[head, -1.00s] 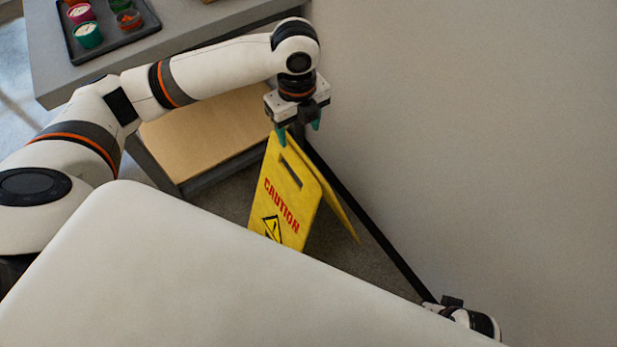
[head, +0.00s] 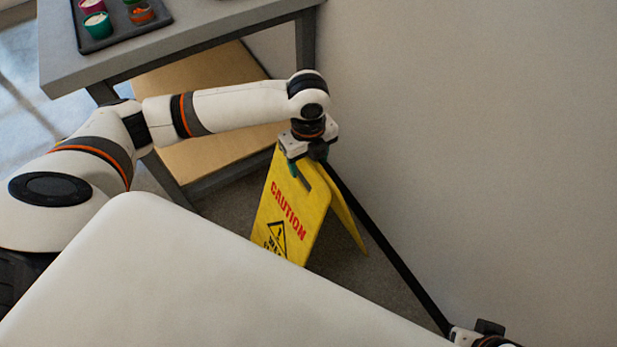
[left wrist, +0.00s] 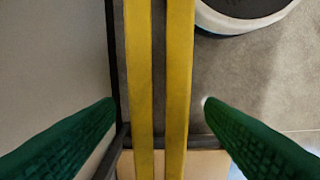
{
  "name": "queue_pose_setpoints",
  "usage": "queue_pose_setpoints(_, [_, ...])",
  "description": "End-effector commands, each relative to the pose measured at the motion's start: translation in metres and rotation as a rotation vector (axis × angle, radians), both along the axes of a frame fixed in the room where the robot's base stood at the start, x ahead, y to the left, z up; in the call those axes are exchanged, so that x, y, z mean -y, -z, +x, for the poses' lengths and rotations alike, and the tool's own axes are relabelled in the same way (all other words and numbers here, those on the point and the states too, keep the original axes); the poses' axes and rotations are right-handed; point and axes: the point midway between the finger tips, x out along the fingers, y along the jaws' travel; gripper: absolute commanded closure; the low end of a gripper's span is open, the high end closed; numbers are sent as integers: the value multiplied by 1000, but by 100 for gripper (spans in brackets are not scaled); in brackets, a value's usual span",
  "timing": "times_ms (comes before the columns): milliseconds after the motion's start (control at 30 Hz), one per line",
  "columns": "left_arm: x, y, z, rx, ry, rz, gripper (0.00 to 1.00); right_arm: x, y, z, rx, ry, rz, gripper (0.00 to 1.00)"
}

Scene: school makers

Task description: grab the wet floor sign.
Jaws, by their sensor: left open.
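The yellow wet floor sign (head: 292,212) stands upright on the floor, its two panels spread like a tent, with red CAUTION lettering on the front. My left gripper (head: 300,172) is at the sign's top edge, pointing down. In the left wrist view the sign (left wrist: 145,85) shows as two yellow strips running between the open green fingers of the left gripper (left wrist: 158,125). There is a gap between each finger and the sign. The top of the sign is partly hidden by the gripper in the head view.
A grey table (head: 200,35) with a dark tray (head: 128,25) of small cups stands at the back left, with a wooden lower shelf (head: 215,145). A bare wall (head: 470,130) rises close on the right. Carpeted floor surrounds the sign.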

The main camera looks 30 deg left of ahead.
Motion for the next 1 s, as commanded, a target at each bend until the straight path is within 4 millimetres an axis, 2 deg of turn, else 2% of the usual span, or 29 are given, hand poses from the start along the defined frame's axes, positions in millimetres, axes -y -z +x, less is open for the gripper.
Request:
queue_pose_setpoints(233, [0,1,0,1,0,1,37,0,0,0,0,0,0,100])
queue_pose_setpoints(267, [0,1,0,1,0,0,40,0,0,0,0,0,0,100])
queue_pose_setpoints(633, [0,1,0,1,0,1,100,0,1,0,0,0,0,100])
queue_pose_setpoints(1000, [0,0,1,4,0,-1,100,0,0,0,0,0,0,100])
